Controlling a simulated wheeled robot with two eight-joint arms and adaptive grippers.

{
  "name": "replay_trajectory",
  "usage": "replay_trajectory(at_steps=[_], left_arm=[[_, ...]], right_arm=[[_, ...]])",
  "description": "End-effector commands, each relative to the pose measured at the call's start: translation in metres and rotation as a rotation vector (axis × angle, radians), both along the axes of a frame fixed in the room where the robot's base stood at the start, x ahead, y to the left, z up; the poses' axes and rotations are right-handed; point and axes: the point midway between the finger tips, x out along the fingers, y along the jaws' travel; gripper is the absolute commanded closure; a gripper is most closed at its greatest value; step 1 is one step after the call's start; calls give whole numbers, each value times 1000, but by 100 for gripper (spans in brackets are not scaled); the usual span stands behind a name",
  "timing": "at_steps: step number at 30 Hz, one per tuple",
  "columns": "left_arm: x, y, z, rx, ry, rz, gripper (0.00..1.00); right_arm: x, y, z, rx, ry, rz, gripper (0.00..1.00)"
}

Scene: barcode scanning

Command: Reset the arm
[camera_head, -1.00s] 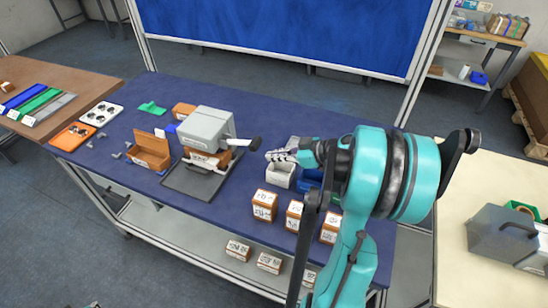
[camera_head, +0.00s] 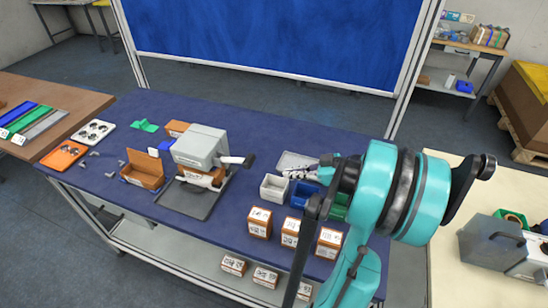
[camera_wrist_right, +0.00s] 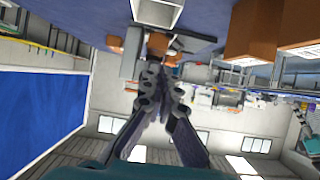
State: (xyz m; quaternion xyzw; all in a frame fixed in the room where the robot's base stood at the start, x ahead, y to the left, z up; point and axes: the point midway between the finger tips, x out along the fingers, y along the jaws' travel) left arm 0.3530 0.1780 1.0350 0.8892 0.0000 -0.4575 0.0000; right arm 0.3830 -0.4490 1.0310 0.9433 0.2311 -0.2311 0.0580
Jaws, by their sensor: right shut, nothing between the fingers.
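My right arm reaches over the blue table (camera_head: 110,195) from the lower right in the head view. Its gripper (camera_head: 294,173) is shut and empty, above the small white and blue bins, partly hidden by my own arm. In the right wrist view the gripper (camera_wrist_right: 158,68) shows with its two fingers meeting at the tips. My left gripper is not in view.
A grey machine (camera_head: 200,147) with a black-tipped lever stands mid-table, an open brown box (camera_head: 143,170) to its left. Several labelled boxes (camera_head: 259,222) stand along the front edge. A white bin (camera_head: 273,188) and blue bin (camera_head: 303,195) sit close to my right gripper.

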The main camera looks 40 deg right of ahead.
Motion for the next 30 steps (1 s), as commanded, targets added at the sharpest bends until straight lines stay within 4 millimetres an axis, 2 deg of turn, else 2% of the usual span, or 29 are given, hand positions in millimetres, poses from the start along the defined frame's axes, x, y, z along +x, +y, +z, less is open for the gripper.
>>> replay_trajectory(at_steps=[8,11,14,16,21,24,27,30], left_arm=[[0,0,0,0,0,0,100],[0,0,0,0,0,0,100],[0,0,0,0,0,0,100],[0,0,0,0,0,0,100],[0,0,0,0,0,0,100],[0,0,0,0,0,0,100],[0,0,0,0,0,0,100],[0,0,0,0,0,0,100]], right_arm=[[1,2,0,2,6,0,100],[9,20,0,19,62,-1,100],[21,58,-1,45,189,-20,100],[27,94,-3,54,304,-50,100],[19,173,-8,10,524,-181,100],[5,208,-9,-39,578,-269,100],[-9,234,-7,-84,576,-351,100],[-20,252,-3,-109,540,-410,100]])
